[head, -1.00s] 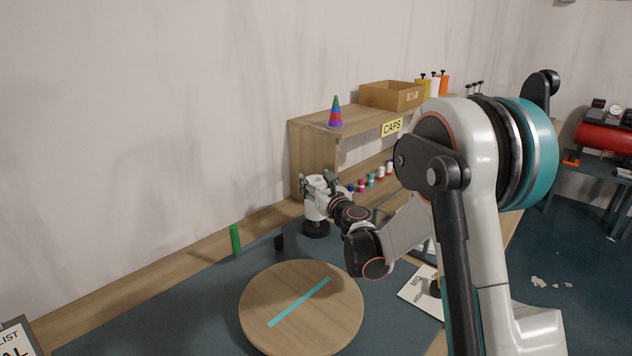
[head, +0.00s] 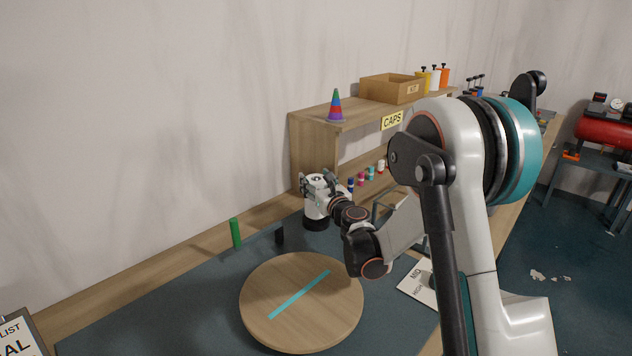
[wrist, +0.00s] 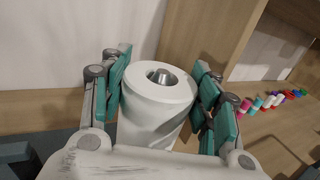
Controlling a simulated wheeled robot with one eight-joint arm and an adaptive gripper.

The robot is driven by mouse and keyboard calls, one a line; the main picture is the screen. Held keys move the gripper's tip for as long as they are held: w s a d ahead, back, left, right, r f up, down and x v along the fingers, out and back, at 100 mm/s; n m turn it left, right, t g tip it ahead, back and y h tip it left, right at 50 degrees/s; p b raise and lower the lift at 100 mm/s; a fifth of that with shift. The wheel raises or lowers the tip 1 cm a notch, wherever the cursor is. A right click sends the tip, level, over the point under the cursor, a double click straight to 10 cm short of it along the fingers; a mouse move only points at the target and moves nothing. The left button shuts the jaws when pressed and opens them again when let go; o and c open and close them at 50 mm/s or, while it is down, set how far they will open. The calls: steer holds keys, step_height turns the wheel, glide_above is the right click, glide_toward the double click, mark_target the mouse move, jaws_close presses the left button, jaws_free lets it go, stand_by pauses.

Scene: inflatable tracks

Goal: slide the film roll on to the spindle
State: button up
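The white film roll (head: 316,207) stands upright on the far side of the bench, low over a dark round base (head: 316,224). It fills the middle of the wrist view (wrist: 152,120). A metal tip, the top of the spindle (wrist: 161,77), shows inside the roll's bore, so the roll is around the spindle. The rest of the spindle is hidden by the roll. My gripper (head: 320,182) is at the roll's upper part. In the wrist view, its teal-padded fingers (wrist: 160,88) lie against the roll's two sides, and it looks shut on the roll.
A wooden shelf unit (head: 300,155) stands just behind the roll, with small coloured caps inside. A wooden turntable (head: 265,300) with a teal stripe lies in front. A green cylinder (head: 235,233) and a small black block (head: 279,235) stand to the left.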

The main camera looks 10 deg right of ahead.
steer(key=o, duration=0.5)
steer(key=shift+s, duration=0.1)
steer(key=s+d, duration=0.2)
steer(key=s, duration=0.9)
steer(key=shift+s, duration=0.3)
